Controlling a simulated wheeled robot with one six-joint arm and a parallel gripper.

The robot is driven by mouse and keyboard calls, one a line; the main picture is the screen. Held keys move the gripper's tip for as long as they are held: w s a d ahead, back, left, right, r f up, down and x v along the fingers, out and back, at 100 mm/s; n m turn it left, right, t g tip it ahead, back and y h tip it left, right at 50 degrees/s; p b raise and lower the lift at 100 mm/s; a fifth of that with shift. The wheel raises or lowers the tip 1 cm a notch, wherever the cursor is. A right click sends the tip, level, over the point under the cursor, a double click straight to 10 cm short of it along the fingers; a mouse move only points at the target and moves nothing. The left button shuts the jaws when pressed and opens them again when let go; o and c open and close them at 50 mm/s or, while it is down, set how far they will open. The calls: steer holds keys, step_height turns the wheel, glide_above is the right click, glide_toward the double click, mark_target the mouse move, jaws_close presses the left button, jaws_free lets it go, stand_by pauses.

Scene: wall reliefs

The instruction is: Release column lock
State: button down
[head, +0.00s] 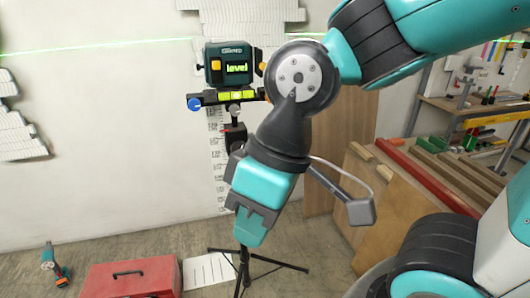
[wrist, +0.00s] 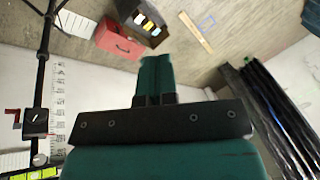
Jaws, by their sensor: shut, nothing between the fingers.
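A laser level (head: 228,64) with a green "level" display sits on a mount on top of a black tripod (head: 243,262). My gripper (head: 249,232) points down in front of the tripod, below the clamp. Its fingers (wrist: 155,75) are together and empty, apart from the lever.
A red toolbox (head: 130,278) and a cordless drill (head: 54,266) are on the floor at left. A paper sheet (head: 207,270) lies by the tripod legs. Wooden boards (head: 420,195) and a workbench (head: 480,105) stand at right. A green laser line crosses the wall.

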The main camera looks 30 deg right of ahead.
steer(key=w+d+f+m+t+y+b, duration=0.15)
steer(key=w+f+t+b, duration=0.45)
steer(key=w, duration=0.6)
steer(key=w+d+f+m+t+b, duration=0.3)
steer(key=w+f+t+b, duration=0.3)
steer(key=w, duration=0.6)
steer(key=w+d+f+m+t+h+b, duration=0.2)
steer(key=d+h, duration=0.2)
steer(key=d, duration=0.2)
steer(key=w+d+f+m+t+h+b, duration=0.2)
steer(key=d+f+h, duration=0.1)
steer(key=d, duration=0.4)
steer(key=w+d+f+m+t+h+b, duration=0.2)
steer(key=d+f+t+h+b, duration=0.1)
steer(key=d+h, duration=0.2)
steer(key=shift+d+f, duration=0.25)
steer(key=shift+d, duration=0.75)
steer(key=shift+w, duration=0.1)
